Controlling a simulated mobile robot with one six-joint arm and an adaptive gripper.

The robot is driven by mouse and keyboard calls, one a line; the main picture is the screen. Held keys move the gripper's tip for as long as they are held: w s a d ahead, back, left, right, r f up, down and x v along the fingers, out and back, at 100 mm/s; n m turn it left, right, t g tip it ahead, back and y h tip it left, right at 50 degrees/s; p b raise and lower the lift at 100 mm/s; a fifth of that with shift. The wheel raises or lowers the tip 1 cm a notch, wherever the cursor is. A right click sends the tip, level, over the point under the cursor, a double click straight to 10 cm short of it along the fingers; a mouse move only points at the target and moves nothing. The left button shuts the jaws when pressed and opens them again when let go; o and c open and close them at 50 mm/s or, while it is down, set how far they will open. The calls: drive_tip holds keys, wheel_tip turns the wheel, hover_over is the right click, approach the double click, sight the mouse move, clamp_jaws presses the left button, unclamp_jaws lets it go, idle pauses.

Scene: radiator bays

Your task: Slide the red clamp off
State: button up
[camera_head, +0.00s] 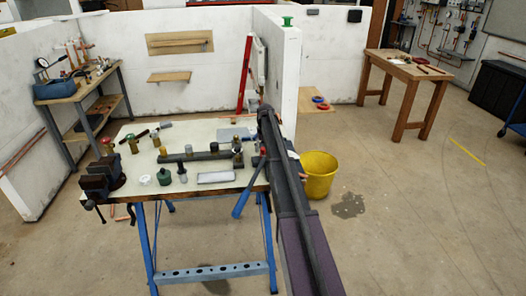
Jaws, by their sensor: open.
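A small red piece (263,152) shows at the right edge of the bench, beside my arm. It may be the red clamp, but it is too small and too covered to tell. A blue lever-like bar (242,199) slants down just below it. A dark pipe (195,156) lies across the bench top, with a fitting (238,156) standing at its right end. My arm reaches up past the bench's right edge and hides what is behind it. I cannot make out my gripper; its fingers are not visible.
The pale bench (150,190) on blue legs carries several valves, fittings and a dark vise (102,178) at its left corner. A yellow bucket (319,174) stands on the floor right of my arm. A white wall (283,75) ends behind the bench. Floor at right is mostly clear.

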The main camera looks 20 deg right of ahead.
clamp_jaws()
drive_tip(key=shift+w+a, duration=0.25)
drive_tip(key=shift+a, duration=0.6)
drive_tip(key=shift+w+a, duration=0.2)
drive_tip(key=shift+a, duration=0.6)
unclamp_jaws()
drive_tip(key=shift+a, duration=0.1)
drive_tip(key=shift+d, duration=0.25)
